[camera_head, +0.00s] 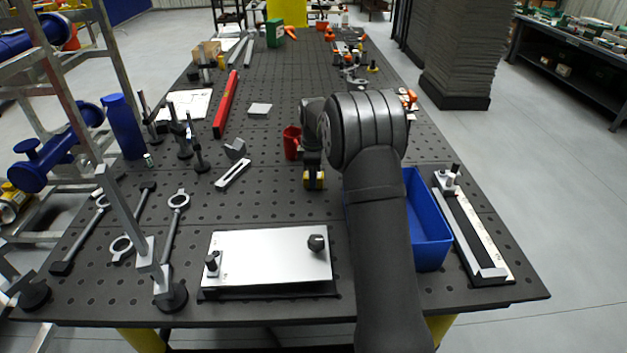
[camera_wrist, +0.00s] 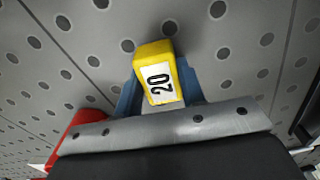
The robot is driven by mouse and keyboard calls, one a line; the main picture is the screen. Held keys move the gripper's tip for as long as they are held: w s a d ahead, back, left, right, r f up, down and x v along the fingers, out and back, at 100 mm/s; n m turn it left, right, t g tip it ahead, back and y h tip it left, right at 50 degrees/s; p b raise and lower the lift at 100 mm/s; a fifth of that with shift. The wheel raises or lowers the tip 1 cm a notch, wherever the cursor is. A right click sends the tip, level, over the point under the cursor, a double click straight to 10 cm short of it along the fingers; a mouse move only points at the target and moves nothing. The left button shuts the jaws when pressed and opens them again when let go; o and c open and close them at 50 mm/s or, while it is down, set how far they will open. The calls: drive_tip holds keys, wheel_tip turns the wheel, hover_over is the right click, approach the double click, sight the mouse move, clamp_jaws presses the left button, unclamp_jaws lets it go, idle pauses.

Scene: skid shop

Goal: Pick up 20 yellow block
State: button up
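The yellow block (camera_wrist: 154,51) has a white label reading 20 and sits between the two blue fingers of my gripper (camera_wrist: 158,82) in the wrist view. The fingers lie close against both its sides, with no clear gap. In the head view, a small yellow patch of the block (camera_head: 314,181) shows at my gripper (camera_head: 313,176), low over the perforated table (camera_head: 285,207). The dark fingers partly hide it. I cannot tell whether the block touches the table.
A red mug (camera_head: 291,143) stands just left of my gripper; its red side shows in the wrist view (camera_wrist: 84,122). A blue bin (camera_head: 428,225) is to the right, behind my arm. A metal plate fixture (camera_head: 265,255) lies in front. Grey angle pieces (camera_head: 235,150) are left.

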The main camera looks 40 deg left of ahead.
drive_tip(key=c, duration=0.4)
